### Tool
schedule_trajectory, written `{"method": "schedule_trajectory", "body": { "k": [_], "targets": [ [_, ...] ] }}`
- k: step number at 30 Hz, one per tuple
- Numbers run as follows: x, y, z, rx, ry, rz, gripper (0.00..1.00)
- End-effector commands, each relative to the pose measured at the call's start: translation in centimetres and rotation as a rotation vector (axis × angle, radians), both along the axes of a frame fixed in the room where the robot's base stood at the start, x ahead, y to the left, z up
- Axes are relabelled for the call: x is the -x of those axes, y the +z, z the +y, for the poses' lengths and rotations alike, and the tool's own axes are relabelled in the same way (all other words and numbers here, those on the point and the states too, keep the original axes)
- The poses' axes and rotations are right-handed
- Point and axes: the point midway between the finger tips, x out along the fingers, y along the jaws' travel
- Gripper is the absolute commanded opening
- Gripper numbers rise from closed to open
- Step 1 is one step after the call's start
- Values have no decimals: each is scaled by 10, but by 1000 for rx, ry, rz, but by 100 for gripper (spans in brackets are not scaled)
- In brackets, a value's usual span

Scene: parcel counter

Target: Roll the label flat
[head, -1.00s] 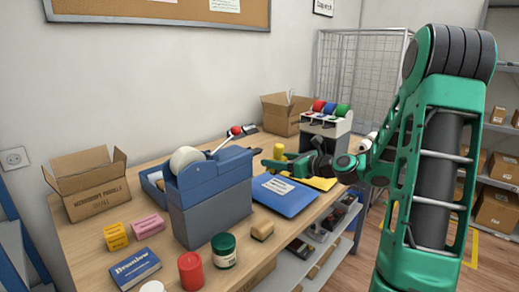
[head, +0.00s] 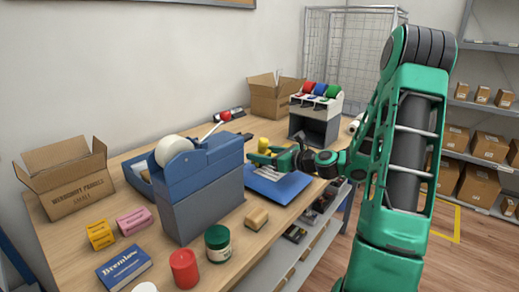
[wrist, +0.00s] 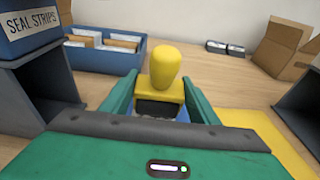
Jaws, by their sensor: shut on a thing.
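My gripper (head: 262,157) is shut on a yellow-handled tool (wrist: 165,70), which shows upright between the green fingers in the wrist view. The tool has a rounded knob and a dark lower part; its underside is hidden. In the head view the yellow knob (head: 264,142) stands just above the fingers. The gripper is over the far part of a flat blue mailer (head: 275,188). A white label (head: 273,173) on the mailer is partly covered by the gripper. I cannot tell whether the tool touches the label.
A blue-grey dispenser (head: 200,180) with a white roll stands left of the mailer. A stand with coloured rolls (head: 315,112) and an open carton (head: 272,98) are behind. A yellow envelope (wrist: 265,130) lies to the right in the wrist view. A tan block (head: 256,218) lies in front.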

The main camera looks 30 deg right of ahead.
Motion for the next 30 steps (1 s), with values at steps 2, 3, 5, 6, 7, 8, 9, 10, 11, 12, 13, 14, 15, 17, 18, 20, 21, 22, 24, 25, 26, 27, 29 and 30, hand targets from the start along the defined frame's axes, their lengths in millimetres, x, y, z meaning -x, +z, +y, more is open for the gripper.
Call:
{"method": "schedule_trajectory", "body": {
  "k": [2,3,5,6,7,8,9,10,11,12,13,14,15,17,18,20,21,22,24,25,26,27,29,30],
  "targets": [
    [0,-3,1,-1,1,-1,29],
    [0,-4,1,-2,2,0,29],
    [0,-5,2,-1,2,-1,29],
    [0,-5,2,-1,3,-1,29],
    [0,-5,2,-1,3,-1,29],
    [0,-5,2,-1,3,-1,29],
    [-1,-5,2,-1,3,-1,29],
    [-1,-5,2,-1,3,-1,29],
    [0,-5,3,-1,3,-1,29],
    [0,-4,3,-1,3,-1,29],
    [0,-4,3,-1,3,-1,29],
    [-1,-4,2,0,3,-1,29],
    [-1,-4,2,0,3,-1,29],
    [-1,-4,1,0,3,-1,29],
    [-2,-4,0,0,3,-1,29],
    [-2,-4,-3,0,3,-1,29],
    [-3,-4,-5,0,3,-2,29],
    [-4,-4,-6,0,3,-2,29],
    [-5,-4,-9,1,3,-2,29],
    [-5,-4,-10,0,4,-2,29],
    [-6,-4,-11,0,4,-1,29],
    [-6,-4,-12,0,4,-1,29],
    [-6,-4,-12,-1,4,-1,29],
    [-6,-4,-12,-1,4,-1,29]
  ]
}}
